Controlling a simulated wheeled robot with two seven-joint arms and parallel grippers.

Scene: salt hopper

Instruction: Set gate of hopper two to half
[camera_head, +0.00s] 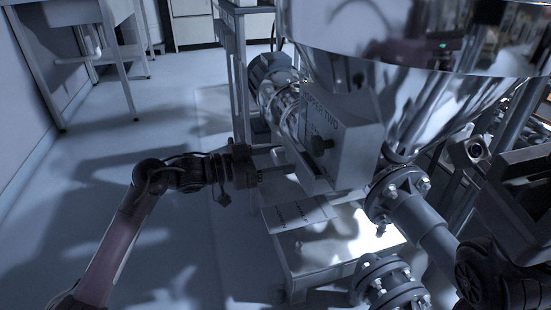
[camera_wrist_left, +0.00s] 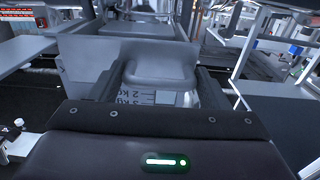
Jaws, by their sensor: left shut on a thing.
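The grey gate box of hopper two (camera_head: 350,140), lettered "TWO" with a dark knob on its face, sits below the shiny hopper cone (camera_head: 450,100). My left gripper (camera_head: 284,169) reaches its lower left side from the left and is shut on a grey handle. In the left wrist view the rounded grey handle (camera_wrist_left: 160,64) lies between the two dark fingers. A scale plate (camera_wrist_left: 140,98) marked "2 KG" and "3 KG" shows partly behind it. The gate's opening is hidden. Dark parts of my right arm are at the right edge; its fingertips cannot be made out.
A flanged grey pipe (camera_head: 420,220) runs below the cone to the right. A low pale platform (camera_head: 345,238) with a printed sheet stands under the box. A motor (camera_head: 270,80) is behind the box. The floor at left is clear, with a table (camera_head: 75,30) beyond.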

